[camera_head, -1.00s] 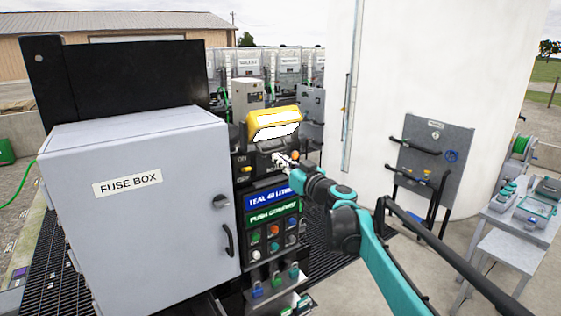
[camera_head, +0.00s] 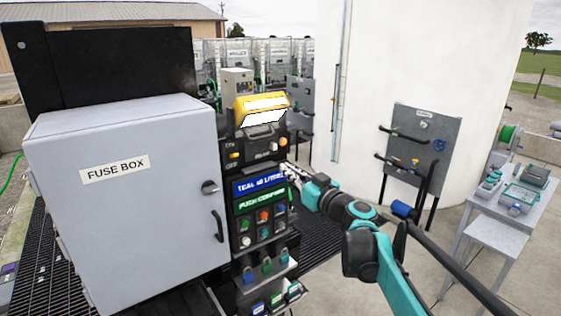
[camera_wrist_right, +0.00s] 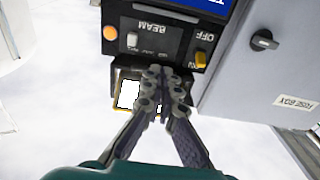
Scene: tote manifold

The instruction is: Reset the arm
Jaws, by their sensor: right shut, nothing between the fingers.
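My right arm (camera_head: 372,255) reaches in from the lower right of the head view. Its gripper (camera_head: 287,170) is beside the right edge of the control panel, near the blue "TEAL 40 LITRES" label (camera_head: 258,184). In the right wrist view the gripper (camera_wrist_right: 162,72) has its fingers together, with nothing between them. Past the fingertips is the black panel (camera_wrist_right: 152,50) with an orange button and a white switch, seen upside down. Contact with the panel cannot be told. My left gripper is not in view.
A grey fuse box (camera_head: 125,210) stands left of the panel. A yellow-framed display (camera_head: 262,108) tops the panel. A grey board with black handles (camera_head: 415,150) stands before a white tank (camera_head: 440,60). A table with devices (camera_head: 500,215) is at the right. Open air lies between panel and board.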

